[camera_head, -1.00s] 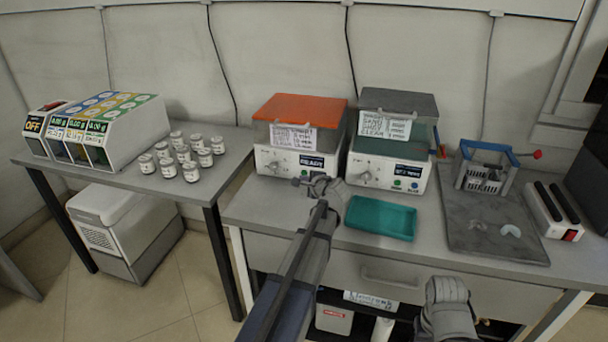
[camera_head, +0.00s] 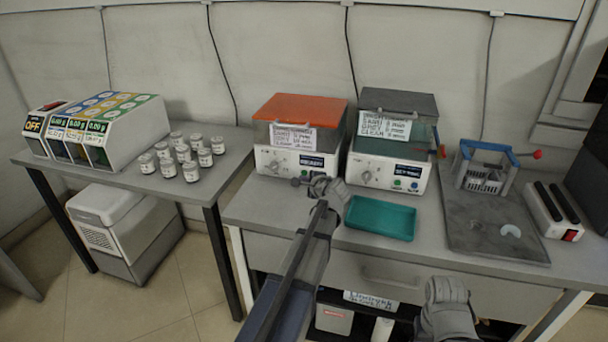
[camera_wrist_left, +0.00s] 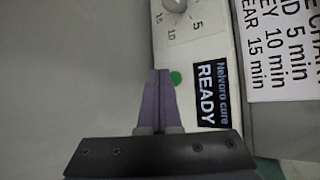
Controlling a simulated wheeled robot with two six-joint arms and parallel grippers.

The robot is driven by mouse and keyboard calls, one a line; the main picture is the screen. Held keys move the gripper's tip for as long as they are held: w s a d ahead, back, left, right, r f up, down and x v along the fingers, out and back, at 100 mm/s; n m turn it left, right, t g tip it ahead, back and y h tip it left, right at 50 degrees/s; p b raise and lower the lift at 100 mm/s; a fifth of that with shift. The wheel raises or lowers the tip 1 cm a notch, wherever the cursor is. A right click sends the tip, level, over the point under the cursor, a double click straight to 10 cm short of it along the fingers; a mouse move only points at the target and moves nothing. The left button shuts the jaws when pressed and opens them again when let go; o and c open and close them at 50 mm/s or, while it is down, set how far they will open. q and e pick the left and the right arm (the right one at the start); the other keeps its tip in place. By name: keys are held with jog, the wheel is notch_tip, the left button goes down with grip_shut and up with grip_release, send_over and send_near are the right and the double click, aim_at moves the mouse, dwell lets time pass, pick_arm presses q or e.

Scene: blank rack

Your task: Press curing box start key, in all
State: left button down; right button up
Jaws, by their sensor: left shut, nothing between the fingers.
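The curing box with an orange lid (camera_head: 300,108) stands on the bench, its white front panel (camera_head: 268,160) facing me. In the left wrist view its panel shows a dial (camera_wrist_left: 174,5), a dark display reading READY (camera_wrist_left: 208,95) and a round green key (camera_wrist_left: 175,78). My left gripper (camera_head: 297,182) is shut and empty, low in front of this panel. In the wrist view its fingertips (camera_wrist_left: 160,72) lie right beside the green key, leaving it visible; I cannot tell whether they touch. My right gripper (camera_head: 446,293) is low at the bench front; its jaws are unclear.
A similar box with a grey lid (camera_head: 398,101) stands to the right. A teal tray (camera_head: 380,218) lies in front of it. A grey mat (camera_head: 487,238) holds a blue-framed device (camera_head: 485,165). White jars (camera_head: 190,172) and a dispenser (camera_head: 135,128) are on the left table.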

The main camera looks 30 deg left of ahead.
pick_arm(q)
jog(key=shift+w, duration=0.1)
dwell(0.7)
jog(key=shift+w+a, duration=0.1)
jog(key=shift+w, duration=0.25)
jog(key=shift+w+a, duration=0.1)
jog(key=shift+w, duration=0.3)
dwell(0.9)
jog(key=shift+s, duration=0.15)
jog(key=shift+s+d, duration=0.2)
jog(key=shift+s, duration=0.5)
jog(key=shift+s+d, duration=0.2)
jog(key=shift+s, duration=0.6)
jog(key=shift+s+d, duration=0.2)
jog(key=shift+s, duration=0.65)
jog(key=shift+s+d, duration=0.2)
jog(key=shift+s, duration=0.6)
